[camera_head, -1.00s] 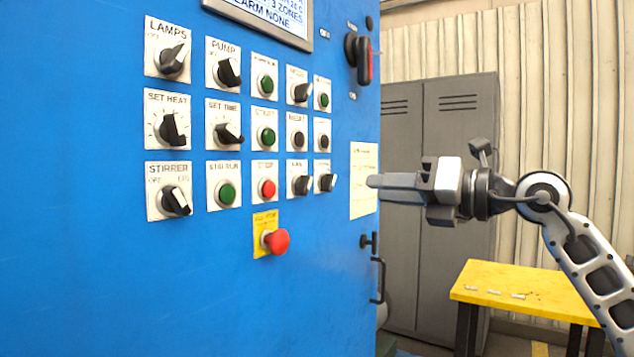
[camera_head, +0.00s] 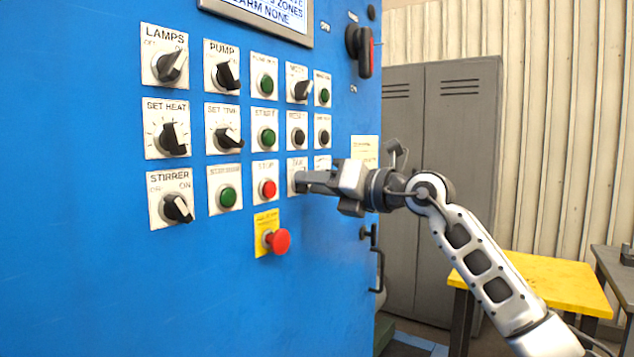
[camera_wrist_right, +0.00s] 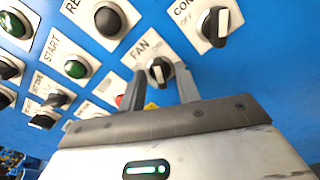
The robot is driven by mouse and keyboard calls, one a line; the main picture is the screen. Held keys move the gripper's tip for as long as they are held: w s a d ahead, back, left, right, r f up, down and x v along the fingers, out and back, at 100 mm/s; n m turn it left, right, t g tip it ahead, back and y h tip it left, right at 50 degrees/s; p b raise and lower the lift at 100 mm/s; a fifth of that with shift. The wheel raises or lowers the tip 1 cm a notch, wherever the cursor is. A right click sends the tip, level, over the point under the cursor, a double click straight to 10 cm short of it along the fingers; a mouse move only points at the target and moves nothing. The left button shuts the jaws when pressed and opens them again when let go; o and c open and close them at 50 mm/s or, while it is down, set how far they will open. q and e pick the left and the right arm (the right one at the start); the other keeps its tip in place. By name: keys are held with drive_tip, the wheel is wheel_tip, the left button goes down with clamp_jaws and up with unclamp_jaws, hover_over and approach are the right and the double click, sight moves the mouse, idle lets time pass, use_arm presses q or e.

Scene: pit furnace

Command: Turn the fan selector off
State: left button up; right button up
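The fan selector is a black knob with a white pointer line on a white plate marked FAN (camera_head: 297,164). In the head view my right gripper (camera_head: 300,183) is in front of the knob and hides it. In the right wrist view the fan knob (camera_wrist_right: 159,71) shows between the two fingertips of my right gripper (camera_wrist_right: 161,84). The fingers are apart, one on each side of the knob, with a gap visible; contact cannot be told. Its set position is hard to read. My left gripper is in neither view.
Close by are the red stop button (camera_head: 268,188), the red emergency button (camera_head: 277,241) and another selector (camera_wrist_right: 215,26) on the right in the wrist view. A yellow table (camera_head: 560,285) and grey lockers (camera_head: 440,200) stand to the right of the blue panel.

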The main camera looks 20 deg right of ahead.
clamp_jaws()
drive_tip(key=shift+n, duration=0.4)
use_arm(q)
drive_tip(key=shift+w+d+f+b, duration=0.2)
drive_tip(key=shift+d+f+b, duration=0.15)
drive_tip(key=shift+b, duration=1.15)
use_arm(e)
drive_tip(key=shift+s+a+n, duration=0.1)
drive_tip(key=shift+n, duration=5.4)
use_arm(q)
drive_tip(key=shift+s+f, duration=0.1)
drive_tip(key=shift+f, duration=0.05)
use_arm(e)
unclamp_jaws()
